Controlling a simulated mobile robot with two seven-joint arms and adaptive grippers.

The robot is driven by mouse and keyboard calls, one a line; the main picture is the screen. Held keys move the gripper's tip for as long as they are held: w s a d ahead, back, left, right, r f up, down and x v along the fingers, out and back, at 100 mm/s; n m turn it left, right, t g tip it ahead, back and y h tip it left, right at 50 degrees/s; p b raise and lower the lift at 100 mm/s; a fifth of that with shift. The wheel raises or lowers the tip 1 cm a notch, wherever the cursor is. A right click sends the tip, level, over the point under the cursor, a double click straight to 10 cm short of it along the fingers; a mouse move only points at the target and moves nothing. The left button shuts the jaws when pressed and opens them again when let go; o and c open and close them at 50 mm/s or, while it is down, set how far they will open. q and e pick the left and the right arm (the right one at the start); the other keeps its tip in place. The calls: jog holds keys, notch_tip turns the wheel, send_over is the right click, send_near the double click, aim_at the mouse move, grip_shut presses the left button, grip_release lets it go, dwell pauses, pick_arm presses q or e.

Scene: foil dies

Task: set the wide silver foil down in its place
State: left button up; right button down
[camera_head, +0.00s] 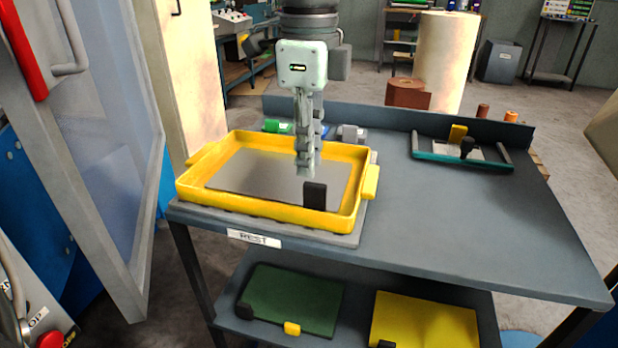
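A wide silver foil (250,176) lies flat inside the yellow tray (250,213) on the left of the table. A black upright tab (315,196) stands at the near right part of the tray, by the foil's edge. My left gripper (307,170) points down over the tray, with its fingertips just behind the black tab and close above the foil. Its fingers overlap in this view, so I cannot tell whether they are open or shut, or whether they touch the foil or tab. My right gripper is out of view.
The grey table (440,230) is clear at its middle and right front. A teal-edged holder (462,162) with black and yellow tabs stands at the back right. A green sheet (292,298) and a yellow sheet (425,322) lie on the lower shelf. A "REST" label (254,239) marks the front edge.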

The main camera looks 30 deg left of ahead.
pick_arm(q)
notch_tip(320, 180, up, 6)
